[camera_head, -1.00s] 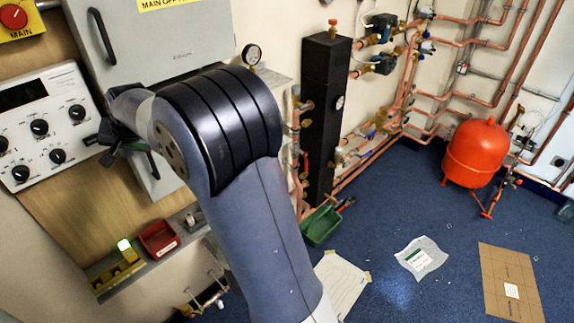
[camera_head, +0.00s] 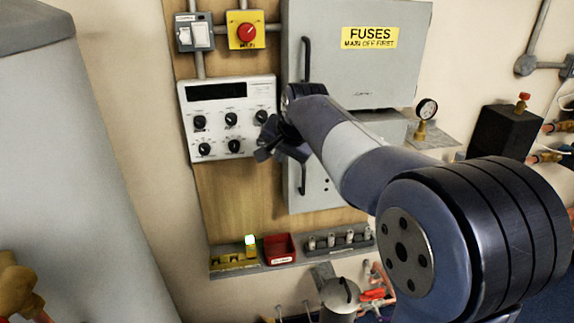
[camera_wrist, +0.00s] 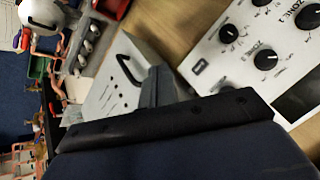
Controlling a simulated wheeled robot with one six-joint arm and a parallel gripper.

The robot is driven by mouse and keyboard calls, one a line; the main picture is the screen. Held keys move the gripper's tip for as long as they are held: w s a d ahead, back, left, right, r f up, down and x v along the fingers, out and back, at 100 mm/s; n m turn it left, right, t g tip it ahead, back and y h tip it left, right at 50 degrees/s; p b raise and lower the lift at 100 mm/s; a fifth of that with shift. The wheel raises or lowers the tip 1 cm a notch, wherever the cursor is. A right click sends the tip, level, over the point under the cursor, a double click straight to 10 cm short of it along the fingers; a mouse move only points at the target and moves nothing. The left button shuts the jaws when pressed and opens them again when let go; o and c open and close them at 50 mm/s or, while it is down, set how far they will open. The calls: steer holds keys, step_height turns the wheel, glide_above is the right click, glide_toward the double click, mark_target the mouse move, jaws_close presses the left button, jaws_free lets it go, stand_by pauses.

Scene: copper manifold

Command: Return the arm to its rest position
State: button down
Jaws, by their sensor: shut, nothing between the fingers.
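My arm reaches in from the lower right of the head view, bent at the large dark joint, with the forearm running up and left toward the wall board. My gripper (camera_head: 266,148) is at its far end, shut and empty. In that view it overlaps the lower right of the white control panel (camera_head: 230,92) and the left edge of the grey fuse cabinet (camera_head: 365,72). I cannot tell the exact gap to either. In the wrist view the dark gripper body fills the lower middle, with the panel's knobs at the upper right.
A shelf (camera_head: 300,257) below holds a yellow block with a lit lamp (camera_head: 249,241), a red tray (camera_head: 279,247) and several grey fuses (camera_head: 340,238). A pressure gauge (camera_head: 426,108) is right of the cabinet. A large grey cylinder (camera_head: 60,150) stands at the left.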

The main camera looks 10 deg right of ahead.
steer(key=shift+s+a+r, duration=0.25)
steer(key=shift+s+r, duration=0.1)
steer(key=shift+r, duration=0.2)
steer(key=shift+w+d+f, duration=0.1)
steer(key=shift+f, duration=0.05)
